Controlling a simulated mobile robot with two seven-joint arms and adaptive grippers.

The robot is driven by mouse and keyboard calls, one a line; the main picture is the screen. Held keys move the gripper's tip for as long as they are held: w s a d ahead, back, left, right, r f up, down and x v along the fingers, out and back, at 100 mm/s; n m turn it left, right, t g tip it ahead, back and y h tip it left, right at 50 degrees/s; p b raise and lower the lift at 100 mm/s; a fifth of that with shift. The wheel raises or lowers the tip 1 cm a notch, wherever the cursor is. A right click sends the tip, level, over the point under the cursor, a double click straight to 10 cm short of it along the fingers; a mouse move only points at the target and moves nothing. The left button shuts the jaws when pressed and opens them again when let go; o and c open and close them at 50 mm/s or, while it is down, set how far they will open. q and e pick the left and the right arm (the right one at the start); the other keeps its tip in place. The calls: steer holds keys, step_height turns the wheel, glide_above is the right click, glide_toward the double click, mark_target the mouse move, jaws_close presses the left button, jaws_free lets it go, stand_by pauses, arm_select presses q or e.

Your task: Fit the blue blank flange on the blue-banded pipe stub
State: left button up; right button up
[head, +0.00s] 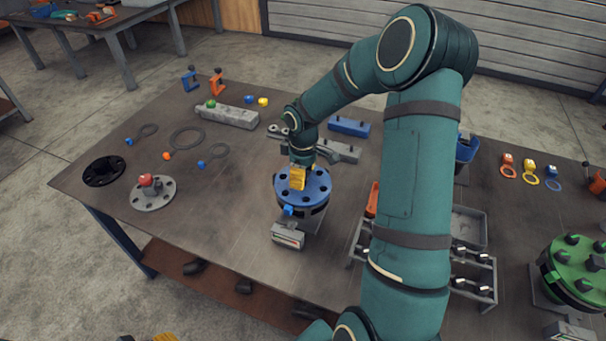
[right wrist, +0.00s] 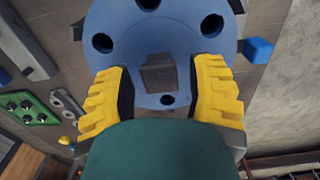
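The blue blank flange (head: 318,186) is a disc with several bolt holes. It lies flat over the dark pipe stub (head: 316,215) near the table's middle; whether it is fully seated cannot be told. My right gripper (head: 297,180) is over the flange from above. In the right wrist view its yellow fingers (right wrist: 160,100) stand apart, on either side of the flange's grey central knob (right wrist: 158,73), with gaps to it. The blue flange (right wrist: 130,25) fills the top of that view. Yellow parts at the bottom edge look like my left gripper (head: 164,338), mostly cut off.
A grey gauge box (head: 288,236) stands in front of the stub. A green flange (head: 580,262) sits at the right, and a rack with bolts (head: 475,270) between. A grey flange (head: 153,193) and a black ring (head: 104,171) lie left. The table's front left is clear.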

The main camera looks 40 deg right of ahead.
stand_by(0.3)
step_height(320, 180, up, 21)
steer(key=p, duration=0.5)
stand_by(0.3)
steer(key=shift+s+f, duration=0.1)
stand_by(0.7)
